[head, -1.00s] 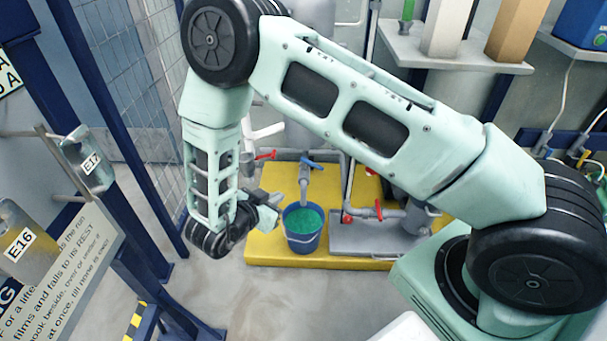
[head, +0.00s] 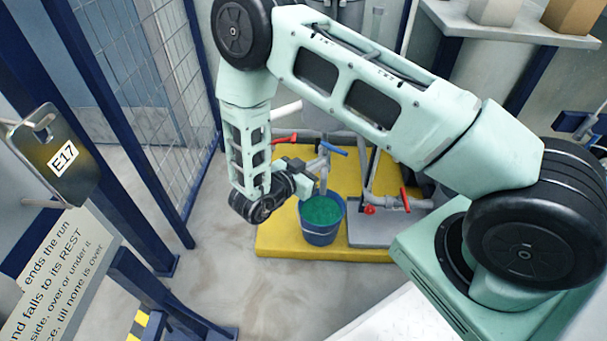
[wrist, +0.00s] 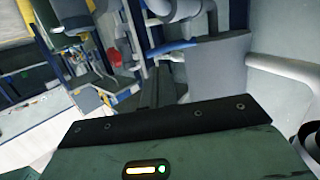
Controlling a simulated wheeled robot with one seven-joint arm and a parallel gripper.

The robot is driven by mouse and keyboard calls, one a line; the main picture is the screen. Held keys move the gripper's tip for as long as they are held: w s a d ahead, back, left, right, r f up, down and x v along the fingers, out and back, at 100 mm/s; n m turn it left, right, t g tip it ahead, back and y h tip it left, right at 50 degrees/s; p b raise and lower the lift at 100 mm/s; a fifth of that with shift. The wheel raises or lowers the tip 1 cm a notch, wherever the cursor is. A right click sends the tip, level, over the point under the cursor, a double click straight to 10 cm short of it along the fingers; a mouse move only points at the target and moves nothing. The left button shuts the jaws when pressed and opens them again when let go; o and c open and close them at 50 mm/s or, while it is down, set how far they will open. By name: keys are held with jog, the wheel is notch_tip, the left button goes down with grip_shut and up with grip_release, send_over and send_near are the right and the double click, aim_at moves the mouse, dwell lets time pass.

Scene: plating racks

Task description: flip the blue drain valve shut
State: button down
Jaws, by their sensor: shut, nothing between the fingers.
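The blue drain valve handle (head: 333,148) sits on the grey drain pipe above the bucket. It sticks out to the right, roughly crosswise to the downward spout. It also shows in the wrist view (wrist: 172,47), just beyond the fingers. My gripper (head: 317,166) is shut and empty, just left of and slightly below the handle. In the wrist view the closed fingers (wrist: 159,82) point toward the handle. I cannot tell whether they touch it. The spout is partly hidden behind my gripper.
A blue bucket (head: 321,238) with green liquid stands under the spout on a yellow platform (head: 283,240). Red valve handles are close by, at left (head: 285,138) and right (head: 405,198). A mesh fence (head: 170,110) stands left. Bare floor (head: 215,270) lies in front.

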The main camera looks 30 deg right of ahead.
aim_at(344, 152)
jog(key=b+x, duration=0.2)
jog(key=x, duration=0.4)
jog(key=shift+w+d+f, duration=0.1)
jog(key=shift+d, duration=0.1)
jog(key=shift+d+n+t+p, duration=0.2)
jog(key=shift+n+t+p, duration=0.3)
jog(key=shift+t+p, duration=0.1)
jog(key=shift+s+d+r+n+t+y+p, duration=0.2)
jog(key=shift+d+n+t+y+p, duration=0.2)
jog(key=shift+n+t+y+p, duration=0.4)
jog(key=d+n+t+y+p, duration=0.1)
jog(key=n+t, duration=0.1)
jog(key=shift+s+d+t, duration=0.1)
jog(key=shift+d+t, duration=0.05)
jog(key=shift+t, duration=0.25)
jog(key=shift+w+d+f+p, duration=0.15)
jog(key=shift+w+d+p, duration=0.1)
jog(key=shift+d+p, duration=0.55)
jog(key=shift+d, duration=0.1)
